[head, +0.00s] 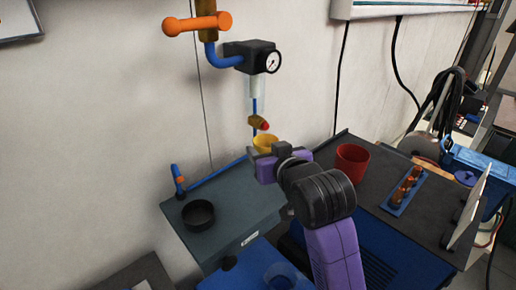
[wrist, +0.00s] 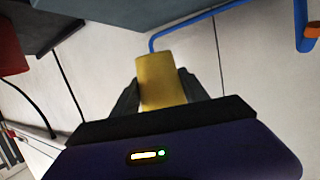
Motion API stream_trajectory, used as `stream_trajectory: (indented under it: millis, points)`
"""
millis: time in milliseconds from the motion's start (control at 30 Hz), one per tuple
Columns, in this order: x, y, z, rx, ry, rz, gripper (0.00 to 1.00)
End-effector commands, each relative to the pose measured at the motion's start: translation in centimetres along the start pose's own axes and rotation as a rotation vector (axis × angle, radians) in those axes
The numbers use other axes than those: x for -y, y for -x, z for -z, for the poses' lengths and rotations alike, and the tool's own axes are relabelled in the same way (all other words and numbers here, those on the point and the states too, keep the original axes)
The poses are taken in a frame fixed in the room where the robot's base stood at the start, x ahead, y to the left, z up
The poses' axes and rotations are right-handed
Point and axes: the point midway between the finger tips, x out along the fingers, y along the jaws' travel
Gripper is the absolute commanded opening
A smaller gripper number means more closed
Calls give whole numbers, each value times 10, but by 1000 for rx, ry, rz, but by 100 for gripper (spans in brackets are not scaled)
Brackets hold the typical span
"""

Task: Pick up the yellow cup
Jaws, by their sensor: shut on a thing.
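The yellow cup (wrist: 160,82) is between the two dark fingers of my gripper (wrist: 158,92) in the wrist view, and the fingers are shut on it. In the head view the yellow cup (head: 265,142) shows just beyond my gripper (head: 268,151), in front of the white wall. My wrist and gripper hide its lower part there. The cup appears to be held above the surface, but the head view does not show the gap below it.
A grey bench (head: 222,222) with a black round dish (head: 198,214) is at left. A red cup (head: 352,161) and a blue tray of copper-coloured pieces (head: 404,192) are on the dark table at right. A pressure gauge (head: 272,62) and piping hang on the wall above my gripper.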

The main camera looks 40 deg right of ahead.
Motion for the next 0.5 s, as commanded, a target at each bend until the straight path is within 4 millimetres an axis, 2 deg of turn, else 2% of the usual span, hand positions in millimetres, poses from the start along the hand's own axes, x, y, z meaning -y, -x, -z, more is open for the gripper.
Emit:
stream_trajectory:
  millis: [300,500]
  points:
    - [-21,47,-15,-1,0,-2,5]
    - [-25,57,-13,5,2,-1,5]
